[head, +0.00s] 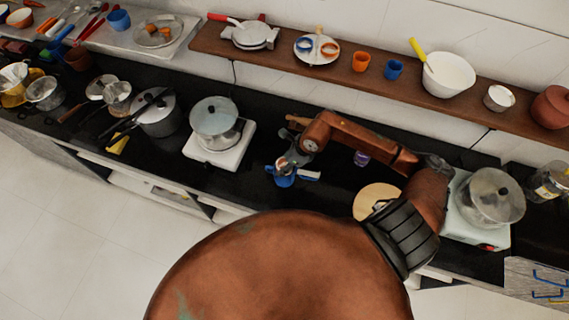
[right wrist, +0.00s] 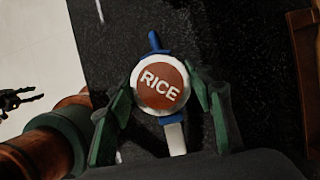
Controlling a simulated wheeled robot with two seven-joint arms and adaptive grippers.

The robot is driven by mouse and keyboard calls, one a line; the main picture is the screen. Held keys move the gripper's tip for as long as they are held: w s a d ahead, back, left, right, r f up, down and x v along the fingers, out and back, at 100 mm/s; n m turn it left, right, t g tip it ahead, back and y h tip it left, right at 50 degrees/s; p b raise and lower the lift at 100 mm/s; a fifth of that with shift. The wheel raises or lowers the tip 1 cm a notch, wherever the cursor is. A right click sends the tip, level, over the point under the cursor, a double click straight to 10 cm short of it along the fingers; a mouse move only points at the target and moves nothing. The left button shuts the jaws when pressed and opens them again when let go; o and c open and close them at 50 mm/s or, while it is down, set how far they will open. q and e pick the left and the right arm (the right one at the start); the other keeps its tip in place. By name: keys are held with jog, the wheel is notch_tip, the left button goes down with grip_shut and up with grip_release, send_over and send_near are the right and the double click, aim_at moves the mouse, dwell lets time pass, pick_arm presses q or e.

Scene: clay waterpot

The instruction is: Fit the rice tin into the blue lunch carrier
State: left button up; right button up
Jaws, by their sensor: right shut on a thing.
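The rice tin (right wrist: 162,86) is round and silver, with a brown lid label reading RICE. In the right wrist view it sits between the two fingers of my right gripper (right wrist: 162,100), which is shut on it. Parts of the blue lunch carrier (right wrist: 154,42) show beyond and below the tin, with a pale strip toward the wrist. In the head view the blue carrier (head: 284,181) stands on the black counter directly under my right gripper (head: 288,163). I cannot tell how deep the tin sits in it. A dark claw, seemingly my left gripper (right wrist: 22,98), shows at the left edge.
A lidded pot on a white burner (head: 214,120) stands left of the carrier. A purple-topped jar (head: 361,158) and a round wooden board (head: 376,198) lie to the right. Another lidded pot (head: 490,200) is further right. A wooden shelf (head: 300,66) runs behind.

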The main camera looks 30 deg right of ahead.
jog(key=shift+f, duration=0.1)
jog(key=shift+f+b, duration=0.7)
jog(key=shift+b, duration=0.05)
jog(key=shift+f, duration=0.2)
jog(key=shift+f+b, duration=0.5)
jog(key=shift+b, duration=0.1)
jog(key=shift+f, duration=0.25)
dwell(0.5)
jog(key=shift+f+b, duration=0.65)
jog(key=shift+b, duration=0.15)
jog(key=shift+f, duration=0.25)
jog(key=shift+f+b, duration=0.5)
jog(key=shift+b, duration=0.15)
jog(key=shift+f, duration=0.25)
dwell(0.3)
